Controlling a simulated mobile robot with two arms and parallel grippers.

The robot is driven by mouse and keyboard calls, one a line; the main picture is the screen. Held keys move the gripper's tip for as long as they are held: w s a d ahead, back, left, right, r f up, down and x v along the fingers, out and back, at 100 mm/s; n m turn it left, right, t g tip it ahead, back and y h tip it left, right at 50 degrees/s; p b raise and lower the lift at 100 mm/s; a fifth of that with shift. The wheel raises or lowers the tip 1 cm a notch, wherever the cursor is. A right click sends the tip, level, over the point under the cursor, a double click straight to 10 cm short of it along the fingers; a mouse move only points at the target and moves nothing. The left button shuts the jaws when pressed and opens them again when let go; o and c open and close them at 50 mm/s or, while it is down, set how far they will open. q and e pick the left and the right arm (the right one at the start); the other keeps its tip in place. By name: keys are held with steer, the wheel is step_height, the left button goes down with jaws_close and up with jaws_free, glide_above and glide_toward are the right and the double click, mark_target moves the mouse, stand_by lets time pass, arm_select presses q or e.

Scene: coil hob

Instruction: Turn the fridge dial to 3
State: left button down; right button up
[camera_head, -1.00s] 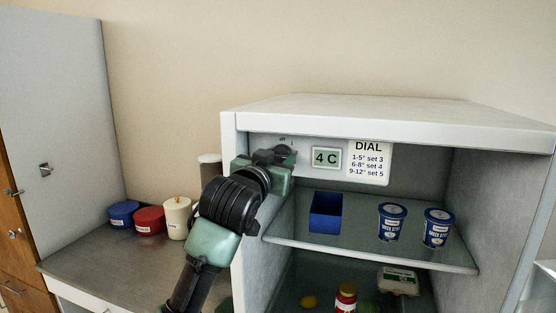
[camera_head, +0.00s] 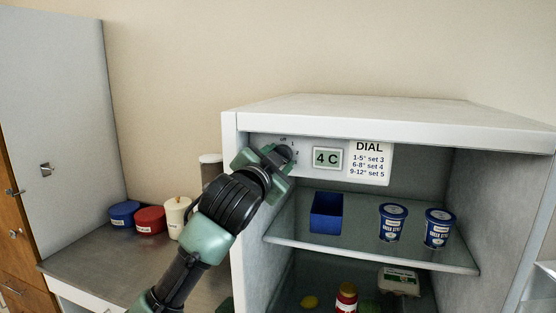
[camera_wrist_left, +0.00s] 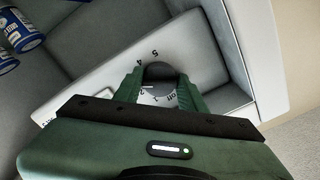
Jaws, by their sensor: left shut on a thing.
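The fridge dial (camera_head: 286,152) is a dark round knob on the pale panel inside the top left of the open fridge. My left gripper (camera_head: 281,156) is at this panel, shut on the dial, and covers most of it. In the left wrist view the green fingers (camera_wrist_left: 160,84) sit on both sides of the dark dial (camera_wrist_left: 160,70). Printed marks off, 1, 2, 4 and 5 show around it there; I cannot clearly read the dial's setting. The display (camera_head: 327,158) reads 4 C. My right gripper is not in view.
A DIAL card (camera_head: 369,161) reads 1-5° set 3, 6-8° set 4, 9-12° set 5. The glass shelf (camera_head: 350,245) below holds a blue bin (camera_head: 326,212) and two blue tubs (camera_head: 392,222). Canisters (camera_head: 150,219) stand on the counter at left.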

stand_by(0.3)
arm_select(q)
steer(key=c, duration=0.8)
jaws_free()
steer(key=shift+c, duration=0.2)
steer(key=shift+s, duration=0.15)
steer(key=b+v, duration=0.4)
steer(key=v, duration=0.3)
steer(key=shift+s, duration=0.3)
steer(key=shift+a, duration=0.1)
